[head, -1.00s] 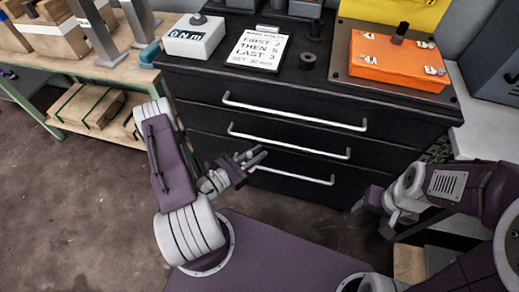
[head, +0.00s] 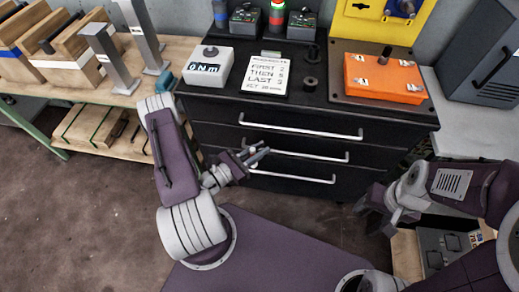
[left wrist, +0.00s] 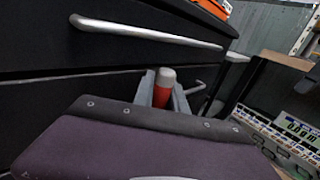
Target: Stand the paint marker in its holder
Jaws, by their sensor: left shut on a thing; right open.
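The paint marker (left wrist: 164,88), red with a pale end, stands between the two grey fingers of my left gripper in the left wrist view. In the head view my left gripper (head: 260,155) is shut on it in front of the black cabinet's drawers, below the cabinet top; the marker is hard to make out there. A small black round piece with a hole (head: 310,83) sits on the cabinet top right of the note card; it may be the holder, but I cannot be sure. My right gripper (head: 374,207) is open and empty at the lower right.
The black cabinet (head: 220,113) has three drawers with protruding handles. On top are a white torque meter box (head: 208,66), a note card (head: 266,76) and an orange case (head: 383,80). A wooden bench (head: 120,98) stands left, a grey case (head: 478,58) right.

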